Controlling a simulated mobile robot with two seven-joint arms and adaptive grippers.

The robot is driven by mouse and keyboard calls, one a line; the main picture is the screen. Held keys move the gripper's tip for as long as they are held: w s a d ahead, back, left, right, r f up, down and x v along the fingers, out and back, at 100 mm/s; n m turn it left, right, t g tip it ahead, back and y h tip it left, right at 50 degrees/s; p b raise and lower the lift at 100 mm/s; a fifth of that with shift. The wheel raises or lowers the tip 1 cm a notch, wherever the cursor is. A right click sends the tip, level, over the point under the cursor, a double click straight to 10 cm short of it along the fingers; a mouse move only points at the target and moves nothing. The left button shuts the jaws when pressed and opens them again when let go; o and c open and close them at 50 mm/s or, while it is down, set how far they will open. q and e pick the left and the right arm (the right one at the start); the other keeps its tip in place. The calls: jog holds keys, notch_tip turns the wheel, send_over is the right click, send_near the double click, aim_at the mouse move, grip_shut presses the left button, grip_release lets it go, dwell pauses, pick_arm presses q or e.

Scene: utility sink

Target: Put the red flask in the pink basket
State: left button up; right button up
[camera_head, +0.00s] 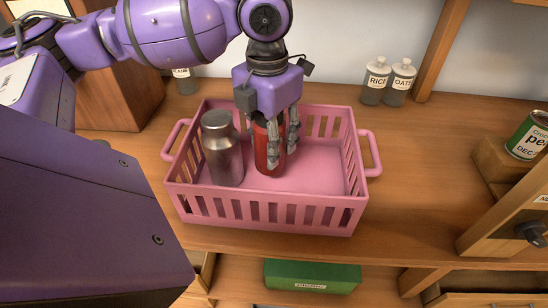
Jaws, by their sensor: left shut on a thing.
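The red flask (264,153) stands upright inside the pink basket (260,211), near its middle. My left gripper (279,150) comes down from above and is shut on the red flask, with its fingers along the flask's sides. The gripper hides the top of the flask. A silver metal flask (223,155) stands in the basket to the left of the red one. Whether the red flask rests on the basket floor is hard to tell. My right gripper is not in view.
Jars labelled RICE (376,82) and OATS (401,83) stand behind the basket to the right. A green can (528,137) sits on a wooden block at the right edge. A green box (312,276) lies on the lower shelf.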

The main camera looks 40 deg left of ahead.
pick_arm(q)
jog(key=shift+f, duration=0.7)
notch_tip(320, 180, down, 3)
jog(key=shift+f, duration=0.1)
jog(key=shift+w+f, duration=0.1)
jog(key=shift+f, duration=0.05)
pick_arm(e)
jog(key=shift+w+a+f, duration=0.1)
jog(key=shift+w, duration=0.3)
pick_arm(q)
jog(key=o, duration=1.4)
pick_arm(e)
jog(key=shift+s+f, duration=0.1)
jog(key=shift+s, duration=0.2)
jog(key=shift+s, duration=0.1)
